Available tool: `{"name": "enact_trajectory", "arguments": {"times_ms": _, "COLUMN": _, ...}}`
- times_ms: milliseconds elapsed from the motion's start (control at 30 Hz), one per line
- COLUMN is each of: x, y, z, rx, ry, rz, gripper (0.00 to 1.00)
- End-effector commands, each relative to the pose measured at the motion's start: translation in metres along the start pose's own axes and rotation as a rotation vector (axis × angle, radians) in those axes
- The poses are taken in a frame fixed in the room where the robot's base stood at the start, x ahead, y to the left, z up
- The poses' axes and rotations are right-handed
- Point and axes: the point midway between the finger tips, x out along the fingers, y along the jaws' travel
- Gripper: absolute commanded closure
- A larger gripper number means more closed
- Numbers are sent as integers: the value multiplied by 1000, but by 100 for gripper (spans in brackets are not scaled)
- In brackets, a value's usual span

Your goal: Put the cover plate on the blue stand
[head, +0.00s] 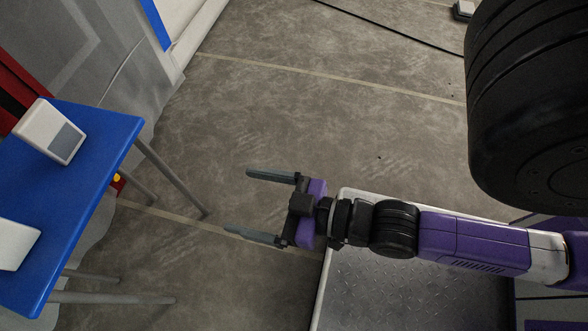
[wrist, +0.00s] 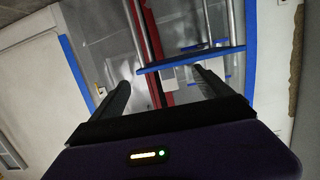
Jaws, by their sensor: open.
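The blue stand (head: 85,160), a flat blue top on grey metal legs, is at the left of the head view. In the wrist view its blue edge (wrist: 190,58) crosses beyond the fingers. A white block with a grey panel (head: 50,132) sits on it near the back, and a second white piece (head: 14,243) lies nearer the front, cut off by the picture edge. I cannot tell whether either is the cover plate. My gripper (head: 240,202) is open and empty, pointing left toward the stand, with a clear gap between them.
Bare grey floor (head: 300,100) lies between my gripper and the stand. The stand's legs (head: 172,176) splay into that room. A red thing (head: 14,85) stands behind the stand, and a grey covered shape (head: 90,50) fills the upper left. A dark cable (head: 390,26) crosses the floor.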

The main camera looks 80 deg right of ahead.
Motion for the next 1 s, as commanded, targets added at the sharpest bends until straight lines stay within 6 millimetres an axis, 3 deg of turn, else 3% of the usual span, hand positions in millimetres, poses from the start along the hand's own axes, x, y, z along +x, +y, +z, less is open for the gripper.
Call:
{"name": "enact_trajectory", "arguments": {"times_ms": 33, "x": -20, "y": 1, "z": 6, "rx": -3, "ry": -25, "rz": -3, "gripper": 11}}
{"name": "enact_trajectory", "arguments": {"times_ms": 100, "x": -42, "y": 2, "z": 7, "rx": -9, "ry": -42, "rz": -6, "gripper": 11}}
{"name": "enact_trajectory", "arguments": {"times_ms": 300, "x": -81, "y": 4, "z": 7, "rx": -21, "ry": -74, "rz": -14, "gripper": 11}}
{"name": "enact_trajectory", "arguments": {"times_ms": 767, "x": -89, "y": 4, "z": 3, "rx": -22, "ry": -79, "rz": -17, "gripper": 11}}
{"name": "enact_trajectory", "arguments": {"times_ms": 1000, "x": -95, "y": 4, "z": -29, "rx": -22, "ry": -79, "rz": -16, "gripper": 11}}
